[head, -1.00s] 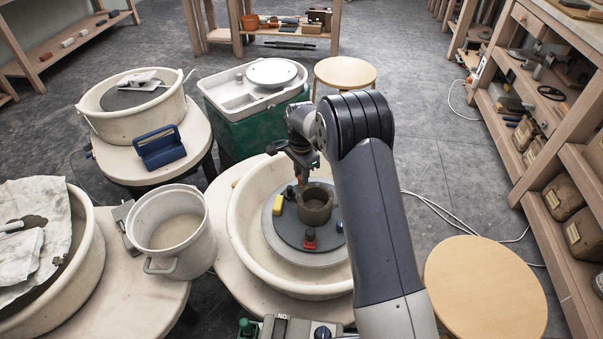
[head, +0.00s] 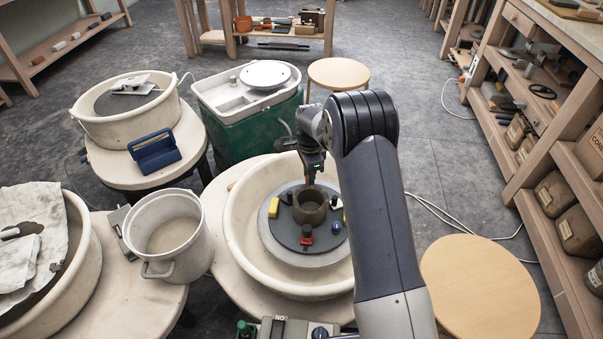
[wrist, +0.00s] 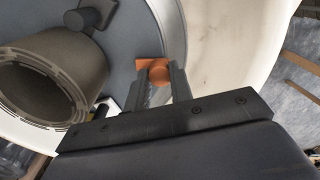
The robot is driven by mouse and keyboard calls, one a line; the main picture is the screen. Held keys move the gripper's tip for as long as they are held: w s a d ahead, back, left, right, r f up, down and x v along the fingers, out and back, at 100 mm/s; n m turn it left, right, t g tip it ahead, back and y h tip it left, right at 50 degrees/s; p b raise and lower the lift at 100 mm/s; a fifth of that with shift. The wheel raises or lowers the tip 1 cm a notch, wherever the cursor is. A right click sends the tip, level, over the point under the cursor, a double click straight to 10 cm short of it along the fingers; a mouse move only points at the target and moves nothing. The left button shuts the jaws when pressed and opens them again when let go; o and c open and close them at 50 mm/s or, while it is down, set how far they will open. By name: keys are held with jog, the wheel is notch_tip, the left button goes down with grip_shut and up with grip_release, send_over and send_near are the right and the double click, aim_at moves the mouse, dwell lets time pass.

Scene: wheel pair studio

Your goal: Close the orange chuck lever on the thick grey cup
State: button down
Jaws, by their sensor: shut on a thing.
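The thick grey cup (head: 310,214) stands upright on the dark round plate (head: 287,230) of the wheel. In the wrist view the cup (wrist: 92,62) is at the left, its open mouth towards the camera. The orange chuck lever (wrist: 152,66) is right of the cup in the wrist view, near the plate's edge. My gripper (wrist: 161,80) has its two fingers on either side of the orange lever's knob and is shut on it. In the head view my gripper (head: 309,180) is just behind the cup, and the orange lever cannot be made out there.
A red lever (head: 307,237) and a yellow block (head: 273,207) sit on the plate around the cup. The cream splash basin (head: 240,250) surrounds the plate. A white bucket (head: 170,240) stands at its left and a round stool (head: 480,290) at its right.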

aim_at(322, 186)
jog(key=shift+s+d+m, duration=0.2)
jog(key=shift+d+m, duration=0.8)
jog(key=shift+m, duration=0.05)
jog(key=shift+s+d+m, duration=0.2)
jog(key=shift+d+m, duration=0.8)
jog(key=shift+m, duration=0.05)
jog(key=c, duration=1.2)
grip_release()
jog(key=shift+c, duration=0.2)
jog(key=shift+r, duration=0.1)
notch_tip(322, 186, up, 11)
jog(key=p, duration=0.2)
jog(key=shift+f, duration=0.2)
